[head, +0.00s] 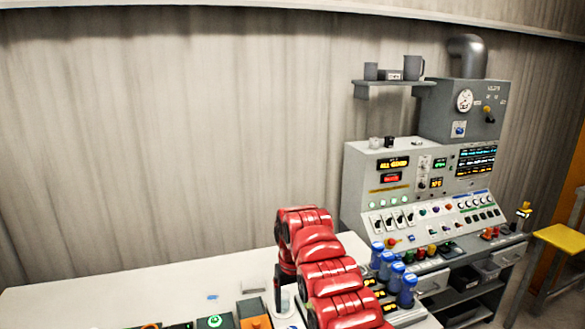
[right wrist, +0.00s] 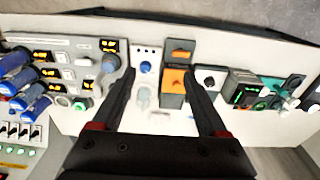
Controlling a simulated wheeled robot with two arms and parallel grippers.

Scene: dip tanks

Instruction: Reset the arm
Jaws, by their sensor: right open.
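My right arm (head: 320,260), red and jointed, comes in from the bottom and bends over the white worktop. Its dark gripper (head: 281,280) points down near the worktop's far side, partly hidden by the arm. In the right wrist view the two black fingers of this gripper (right wrist: 165,85) stand wide apart with nothing held between them. Between and beyond the fingers are an orange and grey switch block (right wrist: 176,82) and a blue knob (right wrist: 146,67). My left gripper is out of view.
Blue-capped cylinders (head: 396,275) stand right of my arm, before a grey control console (head: 400,165). The orange block (head: 253,316) and a green-marked box (head: 214,321) sit at the bottom. The worktop (head: 110,290) is clear at left. A yellow stool (head: 562,238) stands far right.

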